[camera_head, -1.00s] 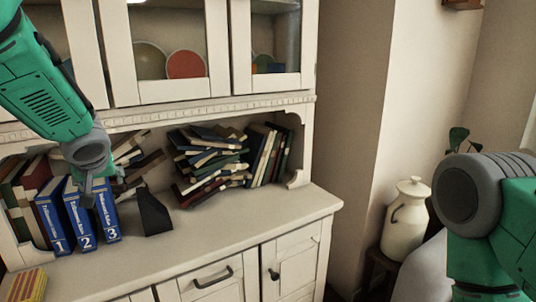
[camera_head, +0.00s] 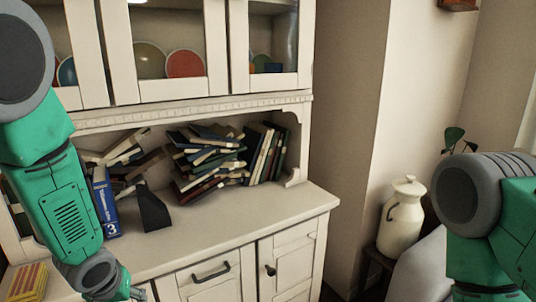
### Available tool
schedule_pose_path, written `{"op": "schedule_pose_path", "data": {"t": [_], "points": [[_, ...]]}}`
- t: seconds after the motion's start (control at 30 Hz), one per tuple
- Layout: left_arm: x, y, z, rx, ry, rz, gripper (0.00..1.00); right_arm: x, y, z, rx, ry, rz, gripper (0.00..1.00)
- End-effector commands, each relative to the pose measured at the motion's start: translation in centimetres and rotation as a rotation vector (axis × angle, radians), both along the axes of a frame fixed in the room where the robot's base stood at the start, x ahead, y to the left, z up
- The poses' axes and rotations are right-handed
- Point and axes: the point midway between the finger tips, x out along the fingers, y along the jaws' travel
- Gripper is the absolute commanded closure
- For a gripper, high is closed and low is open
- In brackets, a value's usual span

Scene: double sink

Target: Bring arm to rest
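My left arm comes in from the left, and its gripper (camera_head: 138,293) is at the bottom edge in front of the cabinet. Only a small part of the gripper shows, so its opening cannot be seen. My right arm is at the right edge, and its gripper is out of view. A blue book numbered 3 (camera_head: 107,208) stands upright on the cabinet counter, partly behind my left arm. A dark bookend (camera_head: 153,208) stands to its right, apart from my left gripper.
The white cabinet counter (camera_head: 250,222) is bare at the right. A heap of books (camera_head: 205,160) lies at its back. A yellow and red striped item (camera_head: 27,282) is at the lower left. A cream jug (camera_head: 403,217) stands right of the cabinet.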

Motion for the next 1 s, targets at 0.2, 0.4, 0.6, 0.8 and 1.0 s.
{"op": "schedule_pose_path", "data": {"t": [0.2, 0.4, 0.6, 0.8, 1.0], "points": [[-13.9, -3.0, -10.6, -0.074, 0.182, -0.133, 0.43, 0.0, 0.0, 0.0, 0.0, 0.0, 0.0, 0.22], [-24.8, -3.7, -14.2, -0.056, 0.29, -0.234, 0.43, 0.0, 0.0, 0.0, 0.0, 0.0, 0.0, 0.22], [-29.3, -3.6, -14.7, -0.026, 0.334, -0.288, 0.43, 0.0, 0.0, 0.0, 0.0, 0.0, 0.0, 0.22], [-29.5, -3.6, -14.7, -0.022, 0.336, -0.295, 0.43, 0.0, 0.0, 0.0, 0.0, 0.0, 0.0, 0.22], [-29.4, -3.5, -14.7, -0.023, 0.336, -0.294, 0.43, 0.0, 0.0, 0.0, 0.0, 0.0, 0.0, 0.22]]}}
